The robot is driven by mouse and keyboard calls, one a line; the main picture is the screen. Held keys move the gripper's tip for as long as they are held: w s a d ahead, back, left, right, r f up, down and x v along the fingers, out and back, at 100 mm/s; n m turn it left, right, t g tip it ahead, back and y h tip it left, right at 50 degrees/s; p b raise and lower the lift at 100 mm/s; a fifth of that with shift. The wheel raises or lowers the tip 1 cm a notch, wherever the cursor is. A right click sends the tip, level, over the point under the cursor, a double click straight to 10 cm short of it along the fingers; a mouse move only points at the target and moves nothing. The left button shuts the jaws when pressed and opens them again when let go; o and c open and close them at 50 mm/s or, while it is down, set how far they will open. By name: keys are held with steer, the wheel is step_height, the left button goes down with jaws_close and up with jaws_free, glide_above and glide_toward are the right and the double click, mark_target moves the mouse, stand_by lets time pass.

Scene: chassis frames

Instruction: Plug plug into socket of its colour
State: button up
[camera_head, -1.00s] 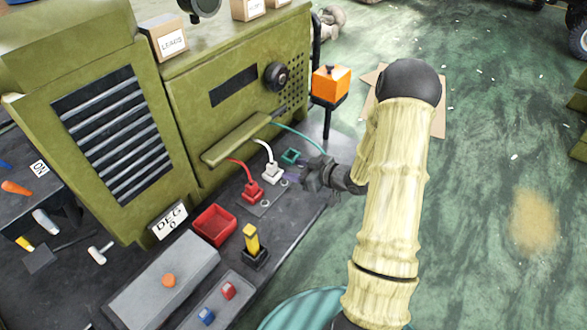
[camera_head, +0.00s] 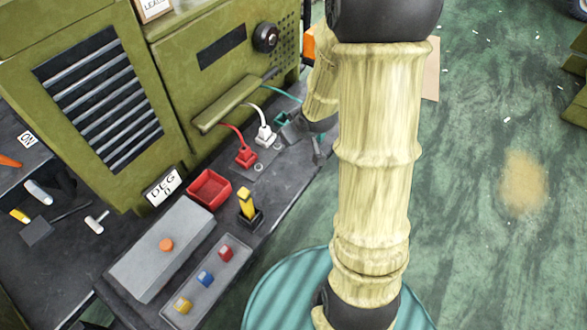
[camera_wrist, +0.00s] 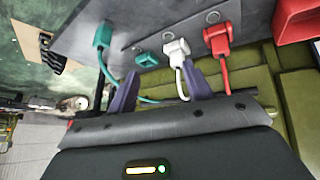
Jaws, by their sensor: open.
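A green plug (camera_wrist: 103,35) on a teal cable stands near the left end of the bench in the wrist view. The green socket (camera_wrist: 147,58) lies between it and the white plug (camera_wrist: 177,48), and appears empty; in the head view a green part (camera_head: 282,118) shows in that row. The white plug and the red plug (camera_wrist: 217,38) sit in the row of sockets; both also show in the head view, white (camera_head: 265,135) and red (camera_head: 246,156). My gripper (camera_wrist: 158,70) is open and holds nothing, its fingers pointing toward the row. In the head view my arm partly hides it.
The green machine (camera_head: 180,100) stands behind the row, with a ledge (camera_head: 227,103) above it. A red bin (camera_head: 209,189), a yellow upright part in a black base (camera_head: 248,208) and a grey box (camera_head: 163,248) stand nearer. Open floor lies right of the bench.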

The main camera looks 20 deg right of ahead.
steer(key=s+a+r+m+g, duration=0.2)
steer(key=s+a, duration=0.1)
steer(key=s, duration=0.4)
steer(key=s+a+r+m+g, duration=0.1)
steer(key=s+a+r+g, duration=0.15)
steer(key=s, duration=0.45)
steer(key=p+v, duration=0.4)
steer(key=p, duration=0.1)
steer(key=shift+w+a+r, duration=0.25)
steer(key=shift+w+r, duration=0.05)
steer(key=shift+r, duration=0.2)
